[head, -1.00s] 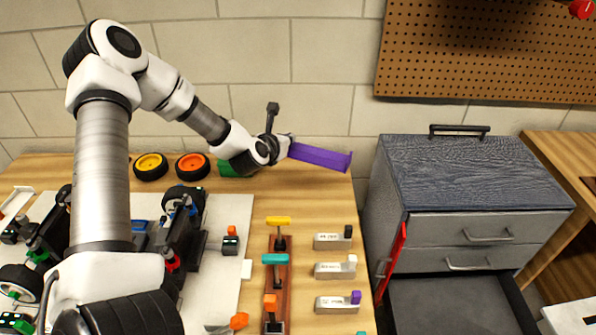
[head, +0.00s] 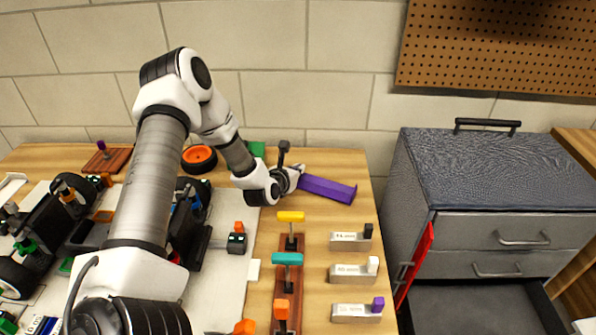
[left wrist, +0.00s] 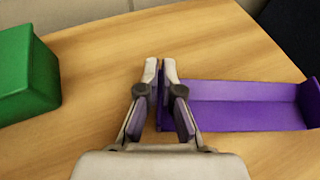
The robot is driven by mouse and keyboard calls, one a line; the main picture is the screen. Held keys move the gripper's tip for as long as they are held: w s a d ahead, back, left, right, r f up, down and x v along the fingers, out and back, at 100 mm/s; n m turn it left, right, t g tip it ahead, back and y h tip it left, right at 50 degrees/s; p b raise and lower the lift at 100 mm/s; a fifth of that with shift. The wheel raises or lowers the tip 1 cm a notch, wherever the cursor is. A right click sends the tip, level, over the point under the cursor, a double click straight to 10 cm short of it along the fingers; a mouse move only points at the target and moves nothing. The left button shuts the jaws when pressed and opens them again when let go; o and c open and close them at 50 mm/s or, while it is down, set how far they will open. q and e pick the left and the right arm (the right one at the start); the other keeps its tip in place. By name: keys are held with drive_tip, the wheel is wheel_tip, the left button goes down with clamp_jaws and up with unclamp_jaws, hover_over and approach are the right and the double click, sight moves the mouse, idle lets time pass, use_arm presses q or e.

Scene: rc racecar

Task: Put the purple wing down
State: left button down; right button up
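The purple wing (head: 328,189) is a long flat piece with upright end plates. In the head view it is at the back right corner of the wooden table, low over or on the top; I cannot tell if it touches. My left gripper (head: 297,171) is at the wing's left end. In the left wrist view the fingers (left wrist: 160,70) are nearly together around the wing's near end plate, and the wing (left wrist: 250,105) extends to the right. My right gripper is not in view.
A green block (left wrist: 25,75) stands left of the gripper. An orange wheel (head: 199,159), T-handled tools on a wooden rack (head: 289,270) and several labelled grey blocks (head: 352,273) are on the table. A grey drawer cabinet (head: 480,185) with an open drawer stands to the right.

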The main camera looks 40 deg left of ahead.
use_arm(q)
drive_tip(key=shift+f, duration=0.1)
drive_tip(key=c, duration=1.3)
unclamp_jaws()
